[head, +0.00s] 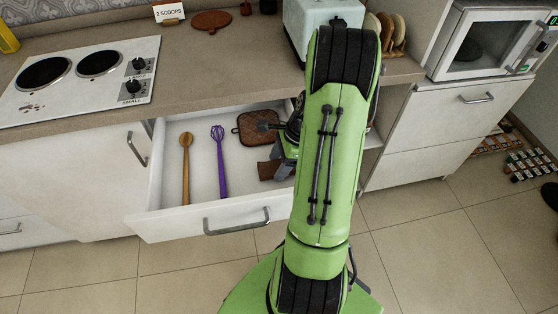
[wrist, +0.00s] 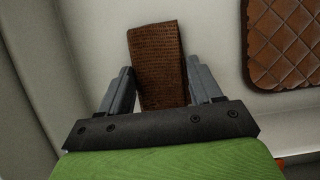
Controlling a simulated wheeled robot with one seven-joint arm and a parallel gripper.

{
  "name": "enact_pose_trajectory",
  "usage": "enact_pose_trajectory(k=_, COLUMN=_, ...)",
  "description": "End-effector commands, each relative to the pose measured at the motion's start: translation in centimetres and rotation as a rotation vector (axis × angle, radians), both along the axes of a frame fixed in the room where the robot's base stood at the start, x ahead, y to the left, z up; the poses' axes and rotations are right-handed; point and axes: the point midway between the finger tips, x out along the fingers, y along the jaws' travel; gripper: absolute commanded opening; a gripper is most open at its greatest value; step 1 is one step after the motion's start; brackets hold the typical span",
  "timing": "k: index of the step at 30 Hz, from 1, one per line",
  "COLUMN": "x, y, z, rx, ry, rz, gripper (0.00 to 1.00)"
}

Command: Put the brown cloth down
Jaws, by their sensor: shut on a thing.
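The brown cloth (wrist: 156,52) is a narrow, ribbed, folded piece held between the fingers of my gripper (wrist: 162,78) in the wrist view. In the head view the cloth (head: 268,170) shows low inside the open white drawer (head: 166,222), partly hidden by my gripper and arm. My gripper (head: 279,166) reaches down into the right part of the drawer. The cloth looks close to the drawer floor; I cannot tell whether it touches it.
A brown quilted pad (head: 257,128) lies at the drawer's back, also in the wrist view (wrist: 290,45). A wooden spoon (head: 185,165) and purple whisk (head: 221,165) lie further left. The stove (head: 80,80), toaster (head: 305,25) and microwave (head: 490,45) stand above.

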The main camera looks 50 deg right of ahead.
Motion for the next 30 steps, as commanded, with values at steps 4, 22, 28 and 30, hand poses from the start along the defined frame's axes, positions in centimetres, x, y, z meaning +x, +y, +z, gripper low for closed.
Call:
enact_pose_trajectory(k=4, x=0.0, y=0.0, z=-0.1, rx=0.0, ry=0.0, rz=0.0, gripper=0.81)
enact_pose_trajectory(k=22, x=-0.8, y=-1.5, z=4.6, rx=-0.003, ry=-0.001, rz=-0.002, gripper=0.9)
enact_pose_trajectory(k=28, x=-2.0, y=-3.5, z=9.8, rx=-0.004, ry=-0.002, rz=-0.003, gripper=0.9)
enact_pose_trajectory(k=30, x=-2.4, y=-4.1, z=11.5, rx=-0.004, ry=-0.002, rz=-0.002, gripper=0.9)
